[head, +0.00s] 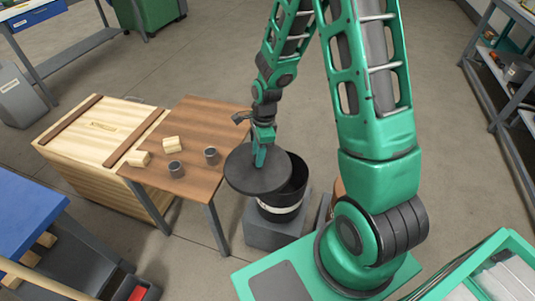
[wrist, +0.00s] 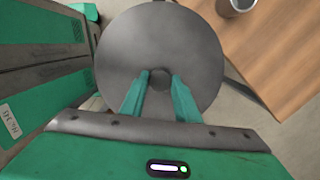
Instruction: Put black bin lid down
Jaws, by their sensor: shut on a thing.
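The black bin lid (head: 250,172) is a dark round disc with a knob at its centre. My gripper (head: 261,158) is shut on the lid's knob and holds the lid. In the wrist view the lid (wrist: 150,50) fills the upper middle, with the two green fingers (wrist: 160,88) on either side of the knob. The black bin (head: 291,190) has a pale band and stands on a grey block. Its open mouth shows to the right of the lid. The lid overlaps the bin's left part in the head view; whether they touch, I cannot tell.
A brown table (head: 190,178) stands left of the bin, with two grey cups (head: 211,155) and two pale wooden blocks (head: 171,144) on it. A wooden crate (head: 95,140) stands farther left. The grey block (head: 265,233) is under the bin. Floor is clear behind the table.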

